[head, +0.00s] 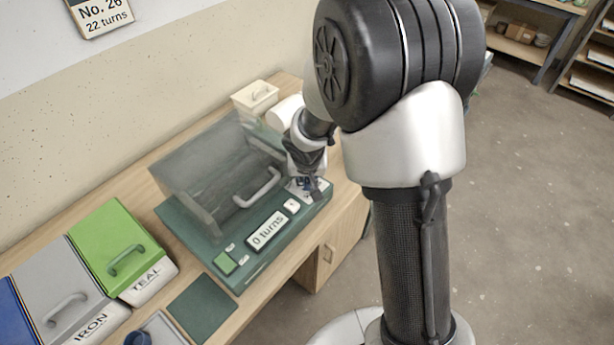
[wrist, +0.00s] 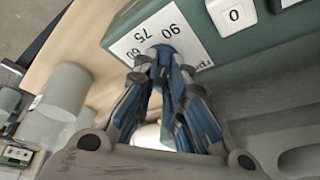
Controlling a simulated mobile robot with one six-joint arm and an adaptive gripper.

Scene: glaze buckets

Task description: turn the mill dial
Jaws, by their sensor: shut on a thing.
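The mill (head: 240,273) is a dark green machine on the bench, with a clear lid and grey handle over its back part. Its display (head: 267,230) reads "0 turns". My gripper (head: 307,186) is at the right end of the mill's front panel. In the wrist view my gripper (wrist: 163,62) is shut on the dial, its blue fingers covering most of it. The dial's white scale plate (wrist: 143,42) shows 90, 75 and 60; other marks are hidden. A white button marked 0 (wrist: 235,14) sits beside the plate.
A wall sign (head: 100,14) reads "No. 26, 22 turns". A green TEAL bucket (head: 105,240), a grey IRON bucket (head: 50,285) and a blue one (head: 15,315) stand left. A dark green mat (head: 201,308) lies before the mill. A cream lidded box (head: 254,97) stands behind.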

